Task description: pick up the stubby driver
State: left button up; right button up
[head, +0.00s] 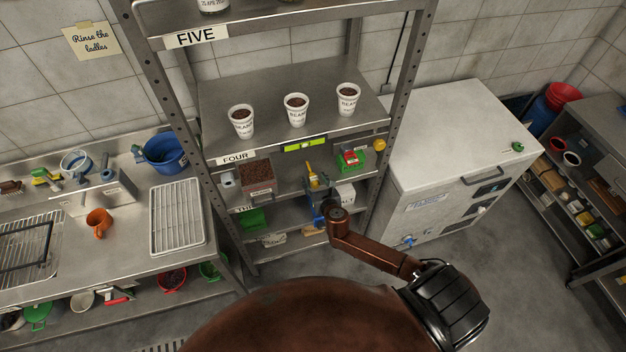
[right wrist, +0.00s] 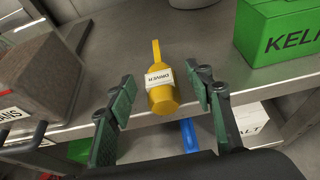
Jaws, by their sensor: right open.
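The stubby driver (right wrist: 162,95) is yellow, with a thick rounded handle, a thin flat shaft and a white label reading "DRIVER". It lies on a metal shelf, handle toward me, near the shelf's front edge. It also shows small and yellow in the head view (head: 311,170). My right gripper (right wrist: 166,78) is open, one finger on each side of the driver, with gaps visible on both sides; nothing is held. In the head view the right gripper (head: 322,192) is small and partly hidden by my wrist. My left gripper is in neither view.
On the same shelf, a brown block-like box (right wrist: 35,85) stands left and a green box (right wrist: 280,30) labelled "KELP" right. A white box (right wrist: 250,122) and a blue object (right wrist: 189,136) are lower. Cups (head: 295,112) stand on the shelf above.

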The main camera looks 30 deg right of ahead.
jog(key=shift+x, duration=1.15)
jog(key=shift+s, duration=0.1)
jog(key=c, duration=1.3)
